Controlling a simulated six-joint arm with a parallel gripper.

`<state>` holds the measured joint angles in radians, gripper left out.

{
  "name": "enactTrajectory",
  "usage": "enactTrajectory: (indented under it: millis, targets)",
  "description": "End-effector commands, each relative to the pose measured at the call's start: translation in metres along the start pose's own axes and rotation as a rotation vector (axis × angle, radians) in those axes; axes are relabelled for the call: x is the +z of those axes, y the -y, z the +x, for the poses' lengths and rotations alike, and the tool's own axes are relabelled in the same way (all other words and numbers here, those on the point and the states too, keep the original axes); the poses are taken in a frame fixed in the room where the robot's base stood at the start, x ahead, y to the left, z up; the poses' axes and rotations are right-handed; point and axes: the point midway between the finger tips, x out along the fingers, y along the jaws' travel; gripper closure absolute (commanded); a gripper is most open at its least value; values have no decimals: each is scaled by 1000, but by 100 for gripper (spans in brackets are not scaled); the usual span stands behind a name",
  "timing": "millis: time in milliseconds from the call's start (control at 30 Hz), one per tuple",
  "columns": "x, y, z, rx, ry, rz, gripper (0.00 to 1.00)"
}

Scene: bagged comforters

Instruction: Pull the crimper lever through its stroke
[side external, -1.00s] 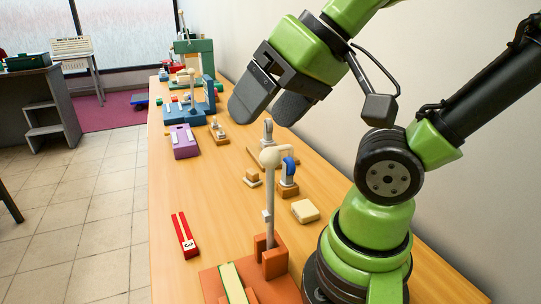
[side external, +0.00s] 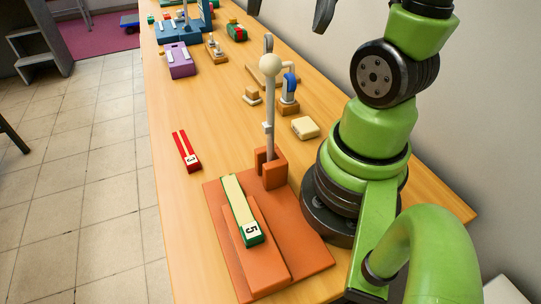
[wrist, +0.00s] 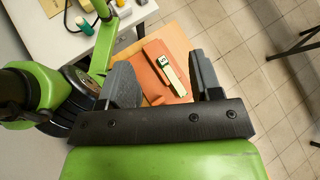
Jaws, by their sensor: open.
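The crimper has an orange base (side external: 215,205) near the front of the bench, with an upright grey lever (side external: 270,110) topped by a cream ball knob (side external: 270,65). The lever stands in an orange bracket (side external: 272,172). A cream strip with a green end marked 5 (side external: 238,205) lies on the base. My gripper (side external: 288,9) is at the top edge, its two fingertips apart and empty; the rest is cut off. In the wrist view, my gripper (wrist: 165,85) is open, with the orange base (wrist: 157,62) seen between its fingers. I cannot make out the lever there.
A red strip marked 3 (side external: 187,151) lies left of the crimper. A cream block (side external: 305,127), a blue-topped piece (side external: 289,87) and a small wooden block (side external: 252,95) lie behind it. A purple box (side external: 179,60) and other fixtures stand farther back.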

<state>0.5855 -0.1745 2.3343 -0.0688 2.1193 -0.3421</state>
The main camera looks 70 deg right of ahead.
Motion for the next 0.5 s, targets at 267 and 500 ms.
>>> enactTrajectory:
  millis: [267,500]
  targets:
    - [4,28,-30,-272,384,275,42]
    - [-10,38,-48,-427,565,386,42]
